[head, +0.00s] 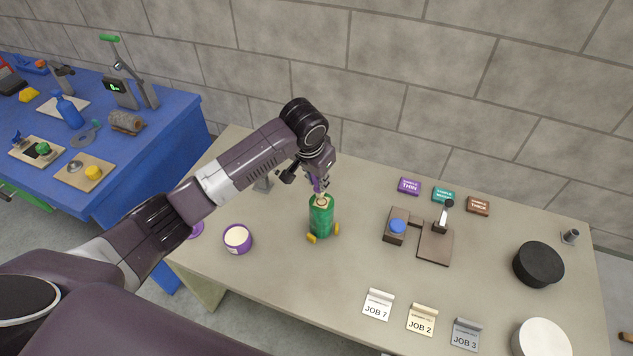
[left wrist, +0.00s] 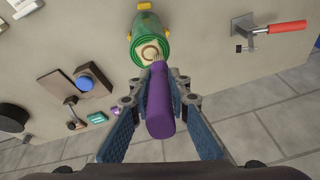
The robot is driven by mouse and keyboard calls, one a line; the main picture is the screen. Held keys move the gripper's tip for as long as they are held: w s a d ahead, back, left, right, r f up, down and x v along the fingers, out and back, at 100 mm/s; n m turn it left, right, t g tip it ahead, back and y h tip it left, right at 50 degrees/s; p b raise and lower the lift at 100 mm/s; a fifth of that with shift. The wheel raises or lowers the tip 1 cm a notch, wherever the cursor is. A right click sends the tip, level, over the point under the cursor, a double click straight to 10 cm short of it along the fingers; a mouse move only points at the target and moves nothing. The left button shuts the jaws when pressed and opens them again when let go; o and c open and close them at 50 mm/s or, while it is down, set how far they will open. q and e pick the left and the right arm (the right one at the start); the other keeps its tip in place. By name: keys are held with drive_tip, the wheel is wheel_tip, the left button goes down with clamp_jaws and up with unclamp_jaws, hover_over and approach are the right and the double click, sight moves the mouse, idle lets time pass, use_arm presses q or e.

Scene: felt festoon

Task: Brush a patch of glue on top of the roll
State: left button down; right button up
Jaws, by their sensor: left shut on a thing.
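The green roll (head: 320,217) stands upright on the table between yellow chocks (head: 337,229). Its top faces the left wrist camera (left wrist: 136,44) and shows a tan ring around a pale middle. My left gripper (head: 319,180) is above the roll, shut on the purple handle of a brush (left wrist: 160,112). The brush points down, and its pale bristles (left wrist: 158,61) are at the edge of the ring on the roll's top; I cannot tell if they touch. An open purple glue pot (head: 238,239) with cream-coloured contents stands left of the roll. My right gripper is not in view.
A purple lid (head: 196,230) lies left of the pot, partly behind my arm. A red-handled clamp (left wrist: 288,27) is at the table edge. A wooden fixture with a blue knob (head: 397,227), sample blocks (head: 409,187) and job cards (head: 378,304) are to the right.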

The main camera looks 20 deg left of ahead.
use_arm(q)
drive_tip(key=shift+s+r, duration=0.1)
drive_tip(key=shift+s, duration=1.05)
drive_tip(key=shift+w, duration=1.25)
drive_tip(key=shift+s, duration=1.25)
drive_tip(key=shift+w, duration=1.25)
drive_tip(key=shift+s, duration=0.65)
drive_tip(key=shift+r, duration=3.45)
